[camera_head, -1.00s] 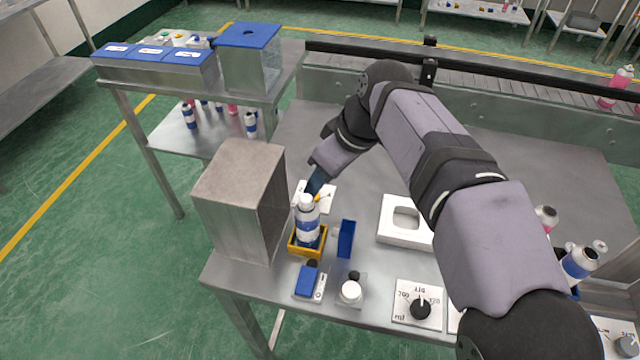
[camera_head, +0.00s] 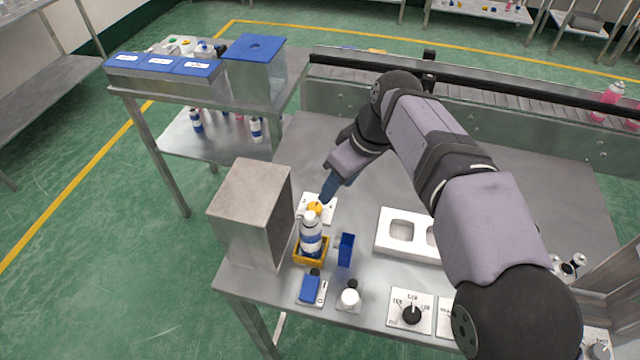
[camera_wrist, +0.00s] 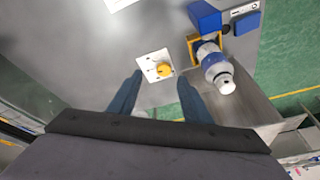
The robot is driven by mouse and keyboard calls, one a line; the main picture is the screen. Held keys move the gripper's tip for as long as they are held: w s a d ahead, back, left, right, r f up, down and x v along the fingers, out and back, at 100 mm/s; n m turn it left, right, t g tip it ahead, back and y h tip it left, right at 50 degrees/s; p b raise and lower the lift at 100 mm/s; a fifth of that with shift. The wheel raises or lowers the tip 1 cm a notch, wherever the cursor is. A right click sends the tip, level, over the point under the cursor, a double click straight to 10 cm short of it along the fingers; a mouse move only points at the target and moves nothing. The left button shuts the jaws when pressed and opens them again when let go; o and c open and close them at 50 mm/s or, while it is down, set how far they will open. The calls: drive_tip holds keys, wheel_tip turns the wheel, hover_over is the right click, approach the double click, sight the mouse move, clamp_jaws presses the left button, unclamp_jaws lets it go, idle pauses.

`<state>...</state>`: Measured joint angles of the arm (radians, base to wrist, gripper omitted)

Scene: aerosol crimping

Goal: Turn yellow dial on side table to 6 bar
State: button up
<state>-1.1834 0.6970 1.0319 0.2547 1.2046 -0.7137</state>
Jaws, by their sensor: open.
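The yellow dial (camera_wrist: 164,70) sits on a white plate (camera_wrist: 150,62) on the table, and in the head view the dial (camera_head: 315,207) shows just behind the white and blue can. In the wrist view my gripper (camera_wrist: 158,78) is open, with a blue finger on each side of the dial in the picture. The fingers seem apart from the dial, and their height above it is hard to tell. In the head view my gripper (camera_head: 326,192) is close to the dial's right. The scale marks are too small to read.
The white and blue can (camera_head: 311,236) stands in a yellow holder (camera_head: 297,255) close in front of the dial. A metal box (camera_head: 245,215) stands to the left. A blue block (camera_head: 345,250) and a white tray (camera_head: 398,248) are to the right.

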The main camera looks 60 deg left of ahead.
sight(315, 207)
drive_tip(key=shift+s+a+f+n+g+p, duration=0.1)
drive_tip(key=shift+a+f+n+g+p, duration=0.2)
drive_tip(key=shift+n+p, duration=0.55)
drive_tip(key=shift+s+a+f+n+g+p, duration=0.1)
drive_tip(key=shift+a+f+n+g+p, duration=0.2)
drive_tip(key=shift+n+p, duration=0.55)
drive_tip(key=shift+s+a+f+n+g+p, duration=0.1)
drive_tip(key=shift+a+f+n+g+p, duration=0.15)
drive_tip(key=shift+n+p, duration=0.6)
drive_tip(key=shift+f+n, duration=0.1)
drive_tip(key=shift+n, duration=0.15)
drive_tip(key=shift+p+x, duration=1.3)
drive_tip(key=shift+x, duration=2.35)
drive_tip(key=shift+w, duration=0.1)
drive_tip(key=c, duration=1.1)
